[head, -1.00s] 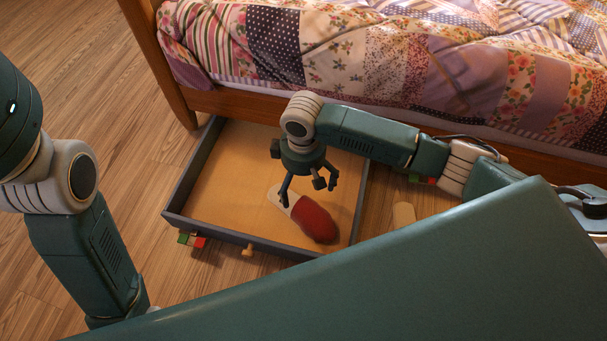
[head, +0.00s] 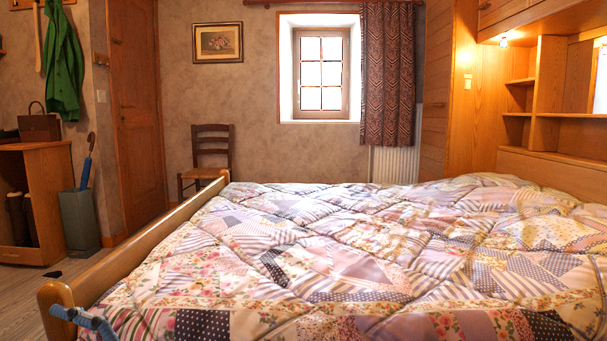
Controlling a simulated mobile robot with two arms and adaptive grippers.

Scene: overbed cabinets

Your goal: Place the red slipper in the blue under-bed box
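The red slipper and the blue under-bed box are both out of view in the head view now. The bed (head: 330,250), with its patchwork quilt, fills the lower half of the picture.
The wooden footboard (head: 140,250) runs along the bed's left side, with open floor (head: 22,300) beyond. A chair (head: 205,160) stands by the back wall. An umbrella stand (head: 80,222) and an open cabinet (head: 45,205) stand at left.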

